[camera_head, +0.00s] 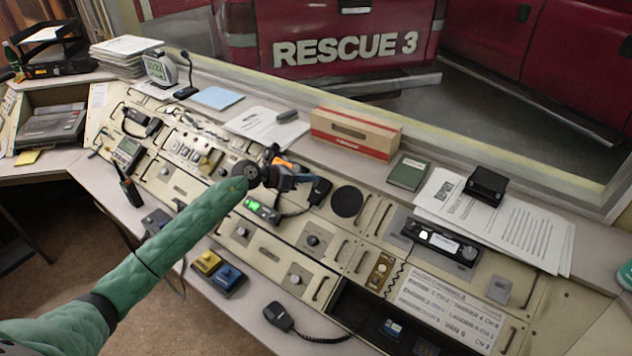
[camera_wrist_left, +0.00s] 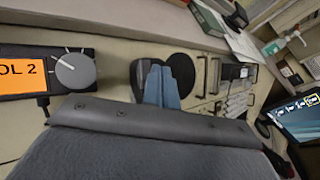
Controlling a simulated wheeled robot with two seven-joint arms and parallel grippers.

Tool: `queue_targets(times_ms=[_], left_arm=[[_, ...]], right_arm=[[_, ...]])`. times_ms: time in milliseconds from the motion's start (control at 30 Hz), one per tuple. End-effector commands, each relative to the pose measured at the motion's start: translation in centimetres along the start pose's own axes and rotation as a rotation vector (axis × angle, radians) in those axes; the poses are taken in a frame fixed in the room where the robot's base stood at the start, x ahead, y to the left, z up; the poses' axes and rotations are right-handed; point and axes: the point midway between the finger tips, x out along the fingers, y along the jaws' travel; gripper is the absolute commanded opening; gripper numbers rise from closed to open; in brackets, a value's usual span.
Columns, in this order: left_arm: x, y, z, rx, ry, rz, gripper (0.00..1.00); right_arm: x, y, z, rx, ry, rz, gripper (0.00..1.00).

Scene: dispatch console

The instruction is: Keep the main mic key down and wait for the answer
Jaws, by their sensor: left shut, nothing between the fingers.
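My left gripper (camera_head: 297,178) reaches over the middle of the console, its arm in a green quilted sleeve. In the left wrist view its blue-grey fingers (camera_wrist_left: 162,86) are shut together with nothing between them. A black hand mic (camera_head: 321,191) lies just beyond the fingertips; in the left wrist view a dark body that looks like this mic (camera_wrist_left: 142,73) is partly hidden behind the fingers. I cannot tell whether the fingertips touch it or press a key. No label marks it as the main mic. My right gripper is not in view.
An orange-screen unit (camera_wrist_left: 18,77) with a grey knob sits close left of the fingers in the wrist view. A round black disc (camera_head: 347,201) lies right of the mic. Other mics include a gooseneck one (camera_head: 186,88) and a hand mic (camera_head: 279,317) at the front edge.

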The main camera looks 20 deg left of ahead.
Motion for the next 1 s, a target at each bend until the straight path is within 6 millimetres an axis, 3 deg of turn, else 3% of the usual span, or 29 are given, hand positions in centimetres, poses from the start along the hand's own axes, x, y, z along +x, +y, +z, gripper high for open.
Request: queue_targets(times_ms=[533, 1000], left_arm=[[0.1, 0.1, -0.2, 0.0, 0.0, 0.0, 0.0], [0.6, 0.4, -0.4, 0.0, 0.0, 0.0, 0.0]], right_arm=[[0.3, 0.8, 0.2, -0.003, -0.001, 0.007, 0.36], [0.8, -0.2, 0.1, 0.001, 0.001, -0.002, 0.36]])
